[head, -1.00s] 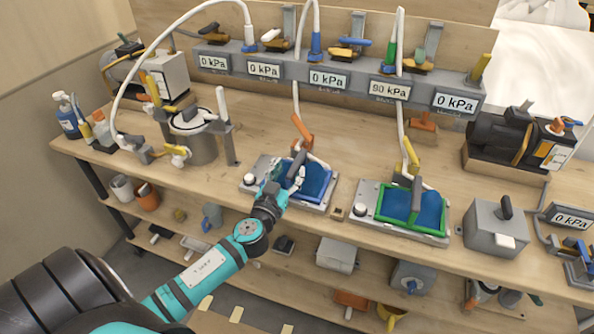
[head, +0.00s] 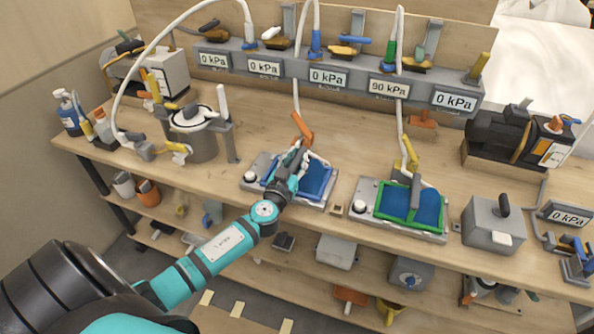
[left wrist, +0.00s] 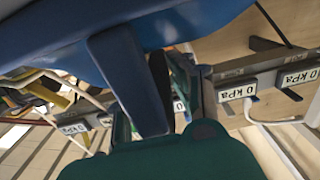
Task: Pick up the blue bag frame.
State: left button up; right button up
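The blue bag frame (head: 318,184) lies on a grey plate at the front middle of the bench, with blue sheet inside it. My left gripper (head: 296,160) is over the left part of this frame, close to or at its upright handle, and hides part of it. In the left wrist view a large blue surface (left wrist: 200,22) fills the top, with a dark blue bar (left wrist: 128,80) slanting down from it very close to the camera. Whether the fingers are open or closed on the handle does not show. My right gripper is not in view.
A green frame (head: 440,236) on a similar plate lies to the right. A grey box with a lever (head: 488,228) stands further right. A metal pot (head: 193,140) stands to the left. White hoses run down from the gauge rail (head: 300,72) behind.

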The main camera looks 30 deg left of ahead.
aim_at(297, 160)
pick_arm(q)
grip_shut()
jog(key=shift+r, duration=0.1)
jog(key=shift+r, duration=0.9)
jog(key=shift+s+d+r+p, duration=0.1)
jog(key=shift+s+r+p, duration=0.1)
jog(key=shift+r, duration=0.2)
jog(key=shift+s+d+r+p, duration=0.1)
jog(key=shift+r+p, duration=0.1)
jog(key=shift+r, duration=0.2)
jog(key=s+d+r+m+h+b, duration=0.1)
jog(key=s+d+h, duration=0.1)
jog(key=s+d, duration=0.85)
jog(key=s+d+r+m+h+b, duration=0.1)
jog(key=s+d+m+h+b, duration=0.1)
jog(key=s+d, duration=0.85)
jog(key=w+a+n+y, duration=0.1)
jog(key=w+a+y, duration=0.1)
jog(key=a, duration=0.5)
jog(key=w+a+n+y, duration=0.2)
jog(key=w+a, duration=0.3)
jog(key=a, duration=0.2)
jog(key=shift+a+f, duration=0.25)
jog(key=shift+a, duration=0.15)
